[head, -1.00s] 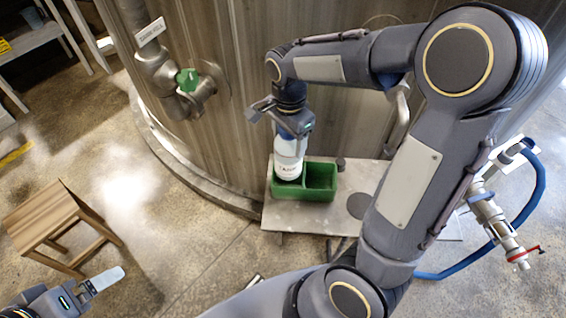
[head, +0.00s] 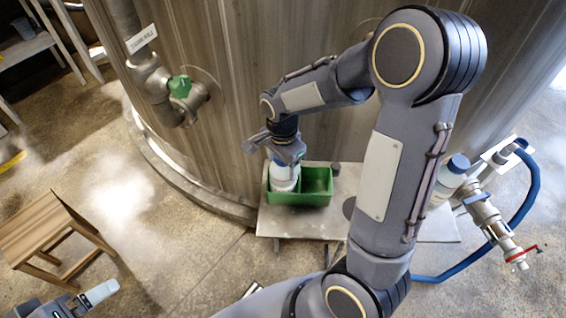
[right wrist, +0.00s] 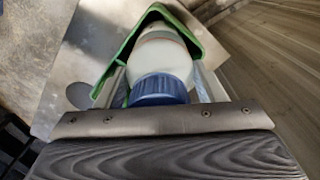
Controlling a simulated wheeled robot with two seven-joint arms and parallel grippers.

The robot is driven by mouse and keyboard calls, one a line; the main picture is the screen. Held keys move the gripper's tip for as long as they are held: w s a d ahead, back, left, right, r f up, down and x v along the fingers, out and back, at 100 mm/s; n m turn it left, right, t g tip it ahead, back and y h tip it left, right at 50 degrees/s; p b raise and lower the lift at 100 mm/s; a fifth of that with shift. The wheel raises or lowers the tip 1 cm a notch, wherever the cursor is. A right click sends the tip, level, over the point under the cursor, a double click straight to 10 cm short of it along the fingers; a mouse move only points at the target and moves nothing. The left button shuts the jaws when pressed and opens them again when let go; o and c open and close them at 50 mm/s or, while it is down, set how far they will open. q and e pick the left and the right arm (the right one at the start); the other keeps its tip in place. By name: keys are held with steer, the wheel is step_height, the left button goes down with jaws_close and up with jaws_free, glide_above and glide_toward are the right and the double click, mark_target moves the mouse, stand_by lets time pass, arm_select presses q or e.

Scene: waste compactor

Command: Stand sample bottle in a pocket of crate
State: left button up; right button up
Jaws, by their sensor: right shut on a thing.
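The sample bottle (head: 285,178), white with a blue cap (right wrist: 160,88), is upright in the left pocket of the green crate (head: 312,198). Its lower part is hidden by the crate wall. My right gripper (head: 286,156) is above the crate, shut on the bottle's upper part. In the right wrist view, the fingers flank the bottle, and the green crate wall (right wrist: 122,62) shows around it. The crate's right pocket looks empty. My left gripper (head: 92,296) is at the lower left edge, far from the crate; its jaw opening is unclear.
The crate stands on a pale metal platform (head: 283,222) against the large steel tank (head: 235,120). Another white, blue-capped bottle (head: 446,184) shows behind my right arm, near a valve with a blue hose (head: 531,195). A wooden stool (head: 48,228) stands on the left.

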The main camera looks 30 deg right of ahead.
steer(key=o, duration=1.7)
steer(key=shift+o, duration=0.2)
steer(key=shift+r+p, duration=0.25)
steer(key=shift+p, duration=0.05)
step_height(320, 180, up, 12)
steer(key=shift+f+p, duration=0.15)
steer(key=shift+p, duration=0.3)
steer(key=s+a+n+t+y, duration=0.2)
steer(key=s+n+t, duration=0.1)
steer(key=s+n, duration=0.4)
steer(key=s+a+r+n+t+y, duration=0.1)
steer(key=s+a+n+t, duration=0.1)
steer(key=s+n, duration=0.5)
steer(key=s, duration=0.3)
steer(key=shift+r+t+y, duration=0.2)
steer(key=shift+t+y, duration=0.2)
steer(key=shift+a, duration=0.1)
